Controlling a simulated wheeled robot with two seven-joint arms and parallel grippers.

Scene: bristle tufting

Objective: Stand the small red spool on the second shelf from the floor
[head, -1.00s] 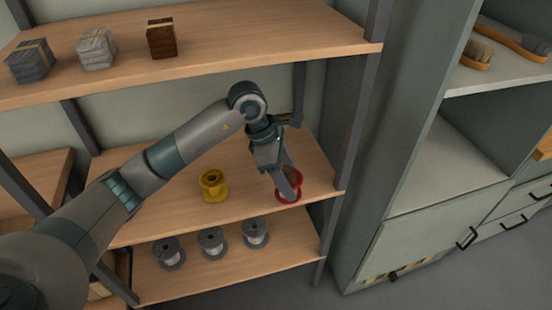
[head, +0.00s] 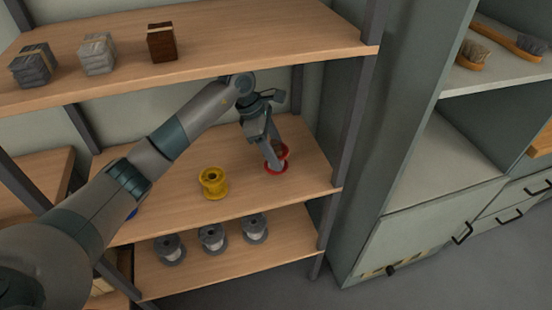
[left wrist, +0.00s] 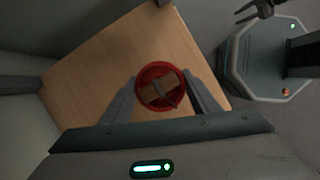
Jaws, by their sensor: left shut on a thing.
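The small red spool (head: 276,168) is upright over the right part of the shelf (head: 240,202) that also bears a yellow spool (head: 213,183). This shelf is the one above the lowest shelf in view. My left gripper (head: 275,158) reaches down from above and is shut on the red spool. In the left wrist view the round red top of the spool (left wrist: 161,68) sits between the two fingers (left wrist: 160,92), with wood-coloured shelf below it. I cannot tell whether the spool touches the board.
Several grey spools, one of them at the left (head: 170,250), stand on the lowest shelf. The upper shelf (head: 240,50) carries tied bundles and overhangs the arm. A post (head: 350,130) bounds the right side. Board is free right of the yellow spool.

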